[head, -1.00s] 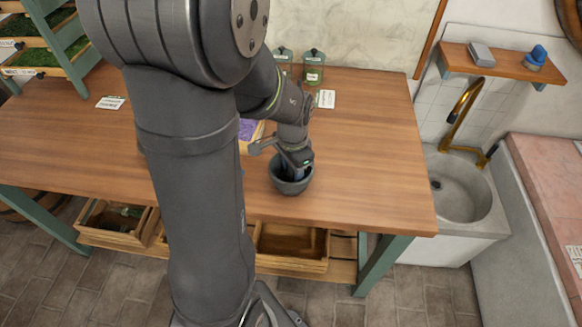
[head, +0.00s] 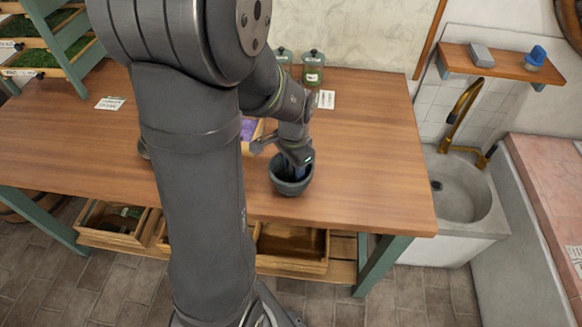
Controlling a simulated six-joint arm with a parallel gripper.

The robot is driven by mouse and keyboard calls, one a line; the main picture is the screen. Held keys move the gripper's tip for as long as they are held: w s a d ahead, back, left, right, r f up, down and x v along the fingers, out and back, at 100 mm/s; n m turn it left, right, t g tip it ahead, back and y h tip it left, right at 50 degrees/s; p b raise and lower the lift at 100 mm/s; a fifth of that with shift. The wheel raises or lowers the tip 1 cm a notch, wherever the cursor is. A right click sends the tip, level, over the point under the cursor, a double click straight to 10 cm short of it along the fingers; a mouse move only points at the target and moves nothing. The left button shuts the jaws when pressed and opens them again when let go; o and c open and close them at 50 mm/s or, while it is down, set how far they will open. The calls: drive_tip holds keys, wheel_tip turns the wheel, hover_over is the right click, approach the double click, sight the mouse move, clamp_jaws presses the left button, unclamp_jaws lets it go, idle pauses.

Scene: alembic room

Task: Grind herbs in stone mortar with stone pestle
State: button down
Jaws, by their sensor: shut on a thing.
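The stone mortar (head: 292,187) is a dark grey bowl standing upright on the wooden table (head: 370,160), near its front edge. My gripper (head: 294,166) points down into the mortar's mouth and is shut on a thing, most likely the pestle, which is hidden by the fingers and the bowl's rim. The herbs inside the mortar cannot be made out from this view.
A wooden box with purple contents (head: 247,130) sits behind my arm. Jars (head: 313,68) and a white card (head: 326,99) stand at the back. A sink (head: 460,190) lies right of the table. The table's right side is clear.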

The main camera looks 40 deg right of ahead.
drive_tip(key=shift+w+a, duration=0.35)
drive_tip(key=shift+a, duration=0.25)
drive_tip(key=shift+s+d+r, duration=0.1)
drive_tip(key=shift+s+d, duration=0.1)
drive_tip(key=shift+s, duration=0.5)
drive_tip(key=shift+w+d, duration=0.25)
drive_tip(key=shift+w, duration=0.55)
drive_tip(key=shift+s+a+f, duration=0.2)
drive_tip(key=shift+s+a, duration=0.3)
drive_tip(key=shift+a, duration=0.1)
drive_tip(key=shift+s+d, duration=0.1)
drive_tip(key=shift+d, duration=0.6)
drive_tip(key=shift+w+a+r, duration=0.2)
drive_tip(key=shift+w+a, duration=0.3)
drive_tip(key=shift+w, duration=0.1)
drive_tip(key=shift+s+d, duration=0.2)
drive_tip(key=shift+s, duration=0.5)
drive_tip(key=shift+w+d+f, duration=0.2)
drive_tip(key=shift+w, duration=0.5)
drive_tip(key=shift+s+a+r, duration=0.1)
drive_tip(key=shift+s+a, duration=0.35)
drive_tip(key=shift+a, duration=0.25)
drive_tip(key=shift+d+r, duration=0.1)
drive_tip(key=shift+r, duration=4.25)
